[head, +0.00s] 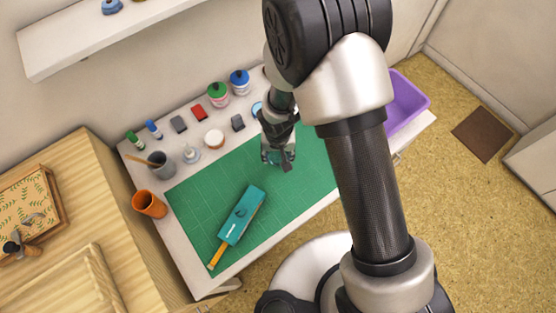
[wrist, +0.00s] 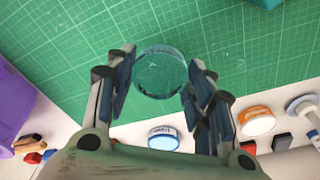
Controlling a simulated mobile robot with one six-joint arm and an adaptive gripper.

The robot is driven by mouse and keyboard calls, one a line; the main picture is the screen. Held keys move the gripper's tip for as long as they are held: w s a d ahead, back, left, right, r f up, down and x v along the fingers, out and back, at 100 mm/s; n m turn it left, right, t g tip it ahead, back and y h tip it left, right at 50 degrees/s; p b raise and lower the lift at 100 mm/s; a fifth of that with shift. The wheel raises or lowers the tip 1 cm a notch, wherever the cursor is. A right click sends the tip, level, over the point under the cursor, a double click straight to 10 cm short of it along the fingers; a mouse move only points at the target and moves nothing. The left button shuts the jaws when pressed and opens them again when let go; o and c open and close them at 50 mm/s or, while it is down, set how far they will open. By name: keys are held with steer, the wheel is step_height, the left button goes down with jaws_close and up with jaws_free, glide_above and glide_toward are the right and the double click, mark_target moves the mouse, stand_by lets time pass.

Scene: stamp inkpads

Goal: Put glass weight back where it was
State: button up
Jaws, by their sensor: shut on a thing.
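My gripper (head: 279,157) is over the right part of the green cutting mat (head: 190,205) in the head view. In the wrist view, my gripper (wrist: 160,85) is shut on the glass weight (wrist: 160,70), a clear round disc with a bluish tint. Its fingers stand on either side of the disc, with mat grid lines showing through the glass. I cannot tell whether the weight touches the mat. In the head view my gripper mostly hides it.
Jars, inkpads and an orange cup (head: 149,204) stand around the mat. A blue-rimmed round piece (wrist: 163,138) sits near its edge. A purple bin (head: 405,103) is at right.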

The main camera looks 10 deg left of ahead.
mark_target(278, 159)
steer(key=shift+f+b, duration=1.1)
steer(key=shift+f, duration=0.9)
steer(key=shift+f, duration=0.2)
steer(key=o, duration=1.3)
steer(key=shift+r, duration=0.1)
